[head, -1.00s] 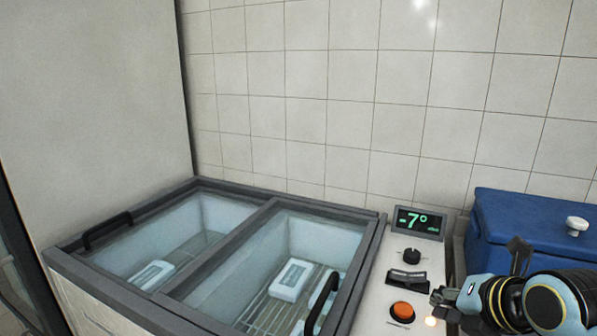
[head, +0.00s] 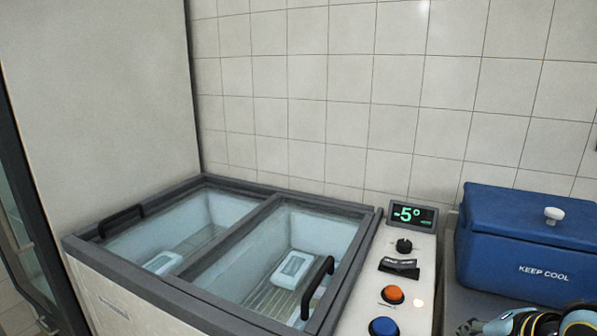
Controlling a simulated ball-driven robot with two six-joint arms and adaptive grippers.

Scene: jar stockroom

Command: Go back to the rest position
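A piece of my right arm shows at the bottom right edge, in front of the blue box. Its gripper fingers cannot be made out, so I cannot tell whether it is open or shut. My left gripper is not in view. The chest freezer (head: 190,292) stands at the centre left with its glass lids closed. White packs lie inside on wire racks, one in the right bay (head: 292,268) and one in the left bay (head: 162,262). The control panel (head: 412,287) beside it has a display (head: 410,214) reading -5°.
The panel carries a black knob (head: 404,245), a black rocker switch (head: 399,266), an orange button (head: 392,294) and a blue button (head: 384,327). A closed blue cool box (head: 520,240) marked KEEP COOL stands at the right. A tiled wall (head: 350,90) closes off the back.

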